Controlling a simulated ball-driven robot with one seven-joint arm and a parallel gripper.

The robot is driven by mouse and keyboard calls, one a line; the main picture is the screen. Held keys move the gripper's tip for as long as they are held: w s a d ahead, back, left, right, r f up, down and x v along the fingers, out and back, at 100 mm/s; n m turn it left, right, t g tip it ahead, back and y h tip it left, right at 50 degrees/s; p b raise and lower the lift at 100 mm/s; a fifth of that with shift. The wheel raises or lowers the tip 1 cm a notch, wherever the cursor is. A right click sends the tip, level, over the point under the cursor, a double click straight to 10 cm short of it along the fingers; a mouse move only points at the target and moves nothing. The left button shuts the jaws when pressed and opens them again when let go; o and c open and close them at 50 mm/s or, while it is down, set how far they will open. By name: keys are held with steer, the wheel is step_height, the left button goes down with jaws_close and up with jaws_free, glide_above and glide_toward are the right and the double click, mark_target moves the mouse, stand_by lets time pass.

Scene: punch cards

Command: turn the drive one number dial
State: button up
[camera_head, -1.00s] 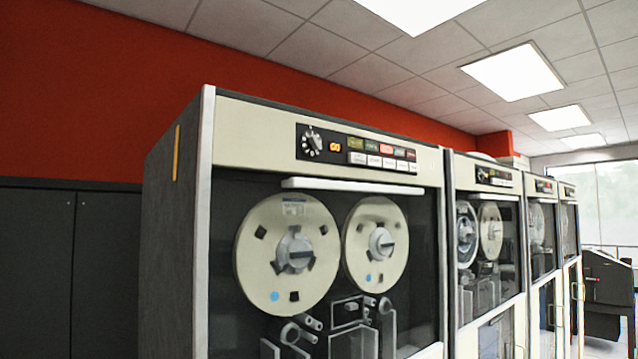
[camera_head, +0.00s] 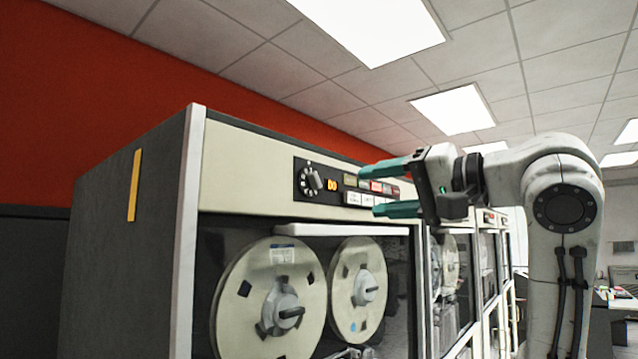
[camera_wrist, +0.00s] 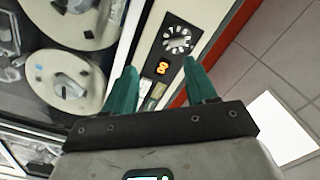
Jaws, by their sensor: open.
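The number dial (camera_head: 310,181) is a round black dial with white marks and a grey knob, on the control panel at the top of the nearest tape drive (camera_head: 243,172). An orange lit digit display (camera_head: 332,184) sits just right of it. In the wrist view the dial (camera_wrist: 177,40) is ahead of the fingertips, with the display (camera_wrist: 163,68) between the fingers. My gripper (camera_head: 380,190) has teal fingers, is open and empty, and points left toward the dial, in front of the panel's coloured buttons (camera_head: 352,181). Both fingers also show in the wrist view (camera_wrist: 160,75). They are apart from the dial.
Two tape reels (camera_head: 262,305) (camera_head: 347,300) sit below the panel, under a pale handle bar (camera_head: 330,230). More tape drives (camera_head: 490,280) stand in a row to the right. The ceiling (camera_head: 280,50) is above.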

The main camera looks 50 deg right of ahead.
mark_target(318, 182)
steer(key=w+r+p, duration=0.1)
steer(key=w, duration=0.1)
steer(key=w+a+r+p, duration=0.1)
steer(key=w, duration=0.2)
steer(key=w+p, duration=0.1)
steer(key=w, duration=0.2)
steer(key=shift+w+a+r, duration=0.15)
steer(key=shift+a+r, duration=0.05)
steer(key=shift+r, duration=0.2)
steer(key=shift+w+f+p, duration=0.1)
steer(key=shift+w+p, duration=0.25)
steer(key=shift+w, duration=0.4)
jaws_close()
